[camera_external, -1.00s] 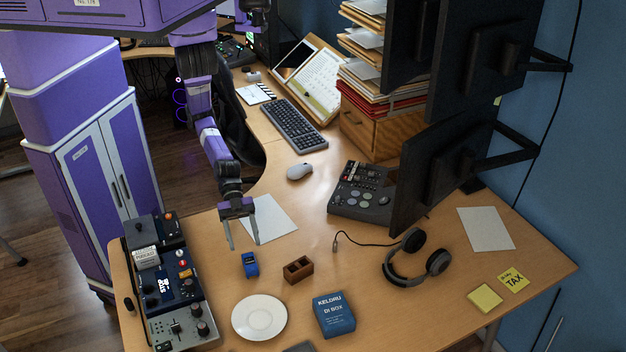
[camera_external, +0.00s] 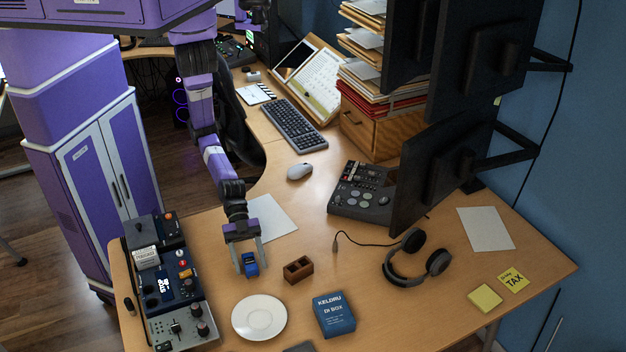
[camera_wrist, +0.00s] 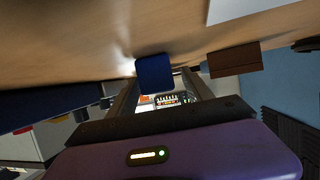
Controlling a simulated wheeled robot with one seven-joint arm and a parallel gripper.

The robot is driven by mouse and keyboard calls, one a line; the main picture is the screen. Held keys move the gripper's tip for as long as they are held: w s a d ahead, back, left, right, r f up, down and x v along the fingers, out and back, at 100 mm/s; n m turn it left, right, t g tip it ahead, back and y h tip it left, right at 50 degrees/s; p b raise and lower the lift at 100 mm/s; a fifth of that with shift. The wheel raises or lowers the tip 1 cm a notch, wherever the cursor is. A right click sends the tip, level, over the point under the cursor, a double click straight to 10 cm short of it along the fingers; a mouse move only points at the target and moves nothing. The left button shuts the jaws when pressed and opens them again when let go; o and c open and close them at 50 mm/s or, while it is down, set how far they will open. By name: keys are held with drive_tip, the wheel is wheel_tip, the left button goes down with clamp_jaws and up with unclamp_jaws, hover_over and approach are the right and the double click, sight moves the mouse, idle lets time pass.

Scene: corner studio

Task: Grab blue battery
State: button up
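The blue battery (camera_external: 251,268) stands on the desk, left of a small brown wooden holder (camera_external: 298,269). My gripper (camera_external: 251,268) reaches down over it with its two fingers apart, one on either side of the battery in the outside view. In the wrist view the battery (camera_wrist: 154,73) shows between the finger ends, near the middle, with the brown holder (camera_wrist: 235,62) to its right. I cannot tell whether the fingers touch the battery.
An audio mixer (camera_external: 170,285) stands to the left. Headphones (camera_external: 415,258) lie to the right. A sheet of paper (camera_external: 274,217) lies behind my gripper.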

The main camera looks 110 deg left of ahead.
clamp_jaws()
drive_tip(key=shift+r, duration=0.15)
